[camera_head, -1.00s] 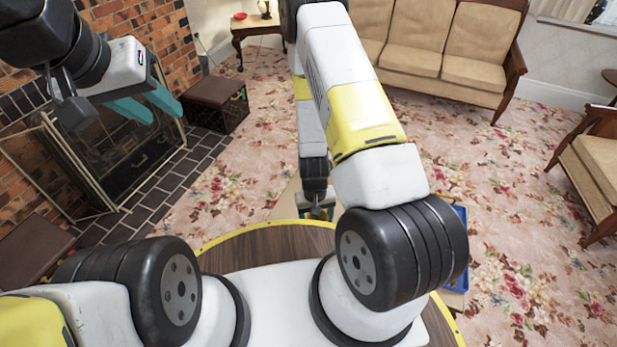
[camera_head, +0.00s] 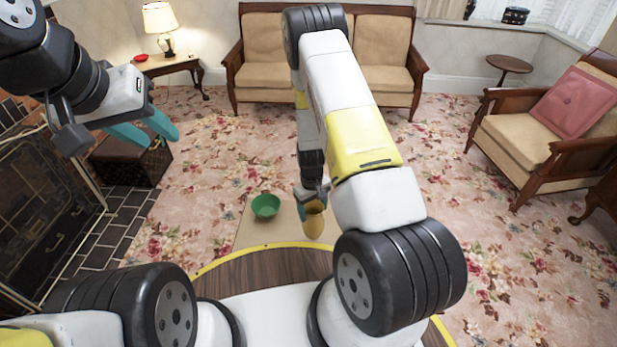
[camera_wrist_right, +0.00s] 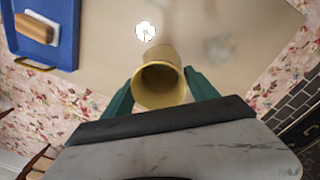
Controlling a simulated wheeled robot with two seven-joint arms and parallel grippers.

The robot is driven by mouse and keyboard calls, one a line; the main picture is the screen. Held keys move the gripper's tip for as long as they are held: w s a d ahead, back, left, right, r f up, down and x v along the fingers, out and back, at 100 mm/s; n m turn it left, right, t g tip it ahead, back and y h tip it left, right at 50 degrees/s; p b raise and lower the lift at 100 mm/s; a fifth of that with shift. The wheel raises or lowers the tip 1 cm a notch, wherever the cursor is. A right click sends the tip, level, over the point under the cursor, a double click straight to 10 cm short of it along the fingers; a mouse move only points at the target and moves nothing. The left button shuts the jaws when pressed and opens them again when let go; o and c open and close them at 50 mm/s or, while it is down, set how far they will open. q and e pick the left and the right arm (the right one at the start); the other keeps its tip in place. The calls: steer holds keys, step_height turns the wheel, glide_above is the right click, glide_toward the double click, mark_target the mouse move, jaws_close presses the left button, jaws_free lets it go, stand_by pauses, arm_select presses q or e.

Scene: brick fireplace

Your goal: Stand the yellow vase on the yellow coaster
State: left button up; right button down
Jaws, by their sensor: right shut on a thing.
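The yellow vase (camera_head: 314,224) is held by my right gripper (camera_head: 313,200), above the beige table top in the head view. In the right wrist view I look into the open mouth of the vase (camera_wrist_right: 161,84), with the teal fingers of my right gripper (camera_wrist_right: 163,92) on either side of it. My left gripper (camera_head: 155,130) is empty, its teal fingers apart, at the upper left of the head view. I cannot make out a yellow coaster in either view.
A green bowl (camera_head: 265,206) sits on the beige table top (camera_head: 262,233), left of the vase. The right wrist view shows a blue tray (camera_wrist_right: 67,59) holding a brown-and-white object (camera_wrist_right: 36,29), and a white flower-shaped piece (camera_wrist_right: 145,31). A brick fireplace stands left.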

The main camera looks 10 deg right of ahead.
steer(key=w+d+f, duration=0.1)
steer(key=w+f, duration=0.1)
steer(key=w, duration=0.4)
steer(key=w+d+f, duration=0.1)
steer(key=w+f, duration=0.1)
steer(key=w, duration=0.4)
steer(key=shift+w+d+f, duration=0.15)
steer(key=shift+d+f, duration=0.1)
steer(key=shift+f, duration=0.2)
steer(key=shift+c, duration=1.2)
jaws_free()
